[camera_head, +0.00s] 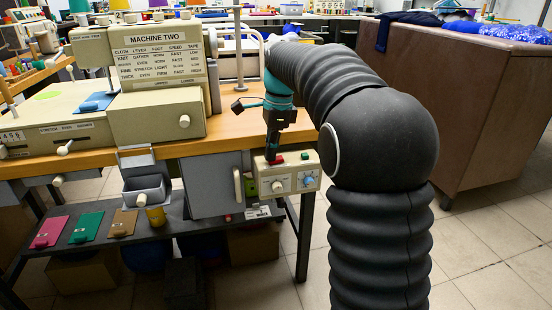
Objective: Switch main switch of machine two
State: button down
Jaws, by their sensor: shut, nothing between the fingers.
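Machine two (160,80) is a beige machine with a printed "MACHINE TWO" panel, standing on a wooden-topped table. A small beige control box (268,186) hangs at the table's front right. It has a red switch (278,160) and a green switch (304,156) on top, and a white knob (277,186) and a blue knob (308,180) on its front. Which of these is the main switch is not labelled legibly. My gripper (271,157) is shut, empty and points down right beside the red switch, partly covering it. I cannot tell whether it touches.
The wooden table edge (205,147) lies just behind the box. A grey cabinet (215,184) is to its left. A shelf (90,228) below holds pink, green and brown pedals. A large brown bin (470,90) stands right; the tiled floor between is clear.

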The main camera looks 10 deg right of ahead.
jog(key=shift+s+d+f, duration=0.1)
jog(key=shift+f, duration=0.15)
jog(key=shift+d+r+p, duration=0.2)
jog(key=shift+r+p, duration=0.75)
jog(key=shift+p, duration=0.1)
jog(key=shift+d+r+p, duration=0.1)
jog(key=shift+r+p, duration=1.05)
jog(key=shift+r, duration=0.5)
